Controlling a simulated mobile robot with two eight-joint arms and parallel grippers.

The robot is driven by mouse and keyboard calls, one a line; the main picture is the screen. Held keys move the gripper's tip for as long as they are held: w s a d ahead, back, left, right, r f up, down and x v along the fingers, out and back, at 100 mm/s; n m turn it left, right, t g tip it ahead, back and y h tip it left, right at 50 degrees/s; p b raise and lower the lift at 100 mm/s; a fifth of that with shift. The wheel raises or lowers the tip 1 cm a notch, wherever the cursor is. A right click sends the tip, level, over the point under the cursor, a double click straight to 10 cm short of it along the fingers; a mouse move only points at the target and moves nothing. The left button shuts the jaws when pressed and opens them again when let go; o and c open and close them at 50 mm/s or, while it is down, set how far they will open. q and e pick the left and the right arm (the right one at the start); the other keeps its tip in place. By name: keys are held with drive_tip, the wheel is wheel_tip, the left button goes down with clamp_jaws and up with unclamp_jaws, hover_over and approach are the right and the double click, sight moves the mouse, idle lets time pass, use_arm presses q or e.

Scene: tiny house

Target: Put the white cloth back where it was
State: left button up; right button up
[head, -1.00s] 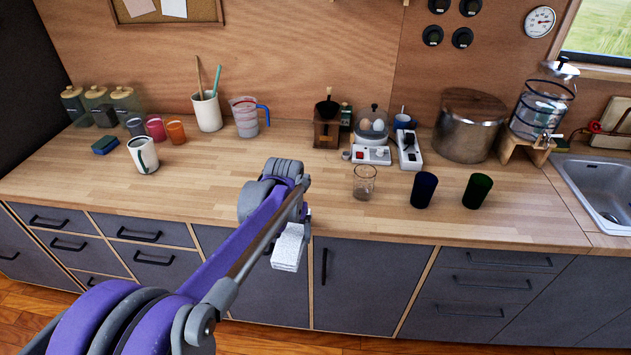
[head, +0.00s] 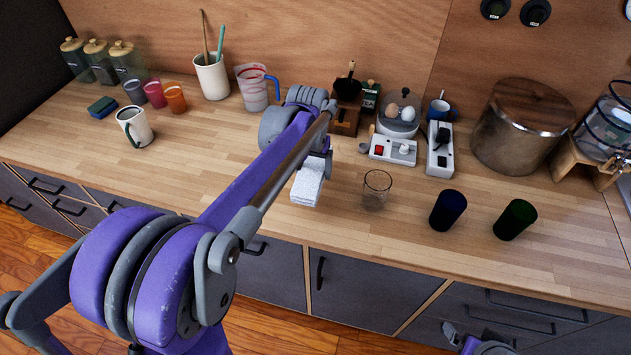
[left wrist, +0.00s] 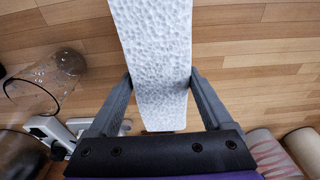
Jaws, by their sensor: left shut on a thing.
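The white cloth (head: 307,184) is a folded, textured strip. My left gripper (head: 321,160) is shut on it. In the left wrist view, the cloth (left wrist: 155,50) runs between the two fingers of the left gripper (left wrist: 160,88) and out beyond them. In the head view it is over the wooden counter (head: 250,190), left of the clear glass (head: 376,190); I cannot tell whether it touches the wood. Part of my right arm shows at the bottom edge of the head view; its jaws cannot be made out.
A blue glass (head: 448,210) and a green glass (head: 514,220) stand to the right. A white switch box (head: 394,149), egg cooker (head: 399,120) and grinder (head: 344,116) stand behind. A white mug (head: 135,127) is at the left. The counter between the mug and my left arm is clear.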

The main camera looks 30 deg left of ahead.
sight(312, 171)
use_arm(q)
drive_tip(key=shift+s+f, duration=0.1)
drive_tip(key=shift+f, duration=2.85)
drive_tip(key=shift+f, duration=0.2)
drive_tip(key=o, duration=1.1)
drive_tip(key=shift+r, duration=0.55)
drive_tip(key=r, duration=0.3)
drive_tip(key=s+r, duration=0.1)
drive_tip(key=r, duration=0.7)
drive_tip(key=shift+s+d+p, duration=0.15)
drive_tip(key=shift+d+p, duration=0.05)
drive_tip(key=shift+p, duration=0.1)
drive_tip(key=s+d+f+m+t, duration=0.1)
drive_tip(key=s+d+f, duration=0.2)
drive_tip(key=s, duration=0.3)
drive_tip(key=s+d+f+m+t, duration=0.1)
drive_tip(key=s+d+f, duration=0.2)
drive_tip(key=s, duration=0.3)
drive_tip(key=s+d+f+t, duration=0.2)
drive_tip(key=s+d+f, duration=0.1)
drive_tip(key=s, duration=0.3)
drive_tip(key=shift+s+d+m, duration=0.1)
drive_tip(key=shift+d+m, duration=0.3)
drive_tip(key=shift+d, duration=0.05)
